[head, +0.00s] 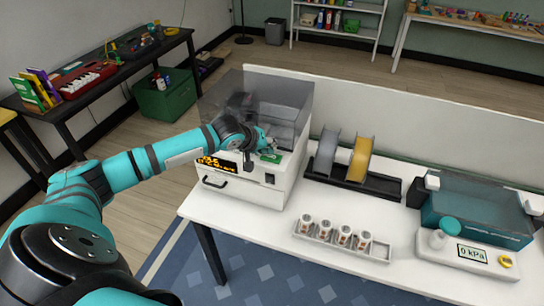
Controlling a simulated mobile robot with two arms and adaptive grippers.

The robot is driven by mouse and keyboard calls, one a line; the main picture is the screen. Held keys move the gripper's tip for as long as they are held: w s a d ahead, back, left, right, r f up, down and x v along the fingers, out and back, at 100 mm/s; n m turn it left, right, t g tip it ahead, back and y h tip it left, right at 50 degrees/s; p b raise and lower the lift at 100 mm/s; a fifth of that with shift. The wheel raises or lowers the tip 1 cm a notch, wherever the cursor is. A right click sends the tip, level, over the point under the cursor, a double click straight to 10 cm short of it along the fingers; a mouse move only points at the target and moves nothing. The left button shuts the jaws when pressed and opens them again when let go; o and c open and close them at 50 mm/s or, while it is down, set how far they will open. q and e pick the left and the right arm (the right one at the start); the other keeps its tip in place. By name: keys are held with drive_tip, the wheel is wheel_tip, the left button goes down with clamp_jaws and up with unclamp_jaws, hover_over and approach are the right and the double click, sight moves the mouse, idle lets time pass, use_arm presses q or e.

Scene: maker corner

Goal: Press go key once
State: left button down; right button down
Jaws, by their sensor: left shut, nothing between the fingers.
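A white machine (237,192) with a smoky clear hood (285,98) stands at the left end of the white table. Its front has a dark display with amber characters (216,163), a handle and a small dark switch. A green key (271,158) shows on its front panel, right of the display; its label is too small to read. My left arm reaches in from the left, and my left gripper (265,147) is shut and empty at the panel, just above the green key. I cannot tell whether the fingertips touch it. My right gripper is out of view.
A rack with a grey and a yellow spool (360,158) stands right of the machine. A tray (325,236) with several small cups is at the front. A teal-lidded box (470,208) and a gauge reading "0 kPa" (472,253) are at the right. Bare tabletop lies between them.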

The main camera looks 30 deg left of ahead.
sight(269, 156)
use_arm(q)
drive_tip(key=shift+f, duration=0.1)
idle(0.6)
drive_tip(key=shift+f, duration=0.35)
idle(0.4)
drive_tip(key=shift+r+p, duration=0.45)
drive_tip(key=shift+p, duration=0.5)
wheel_tip(269, 156, up, 6)
drive_tip(key=p, duration=0.7)
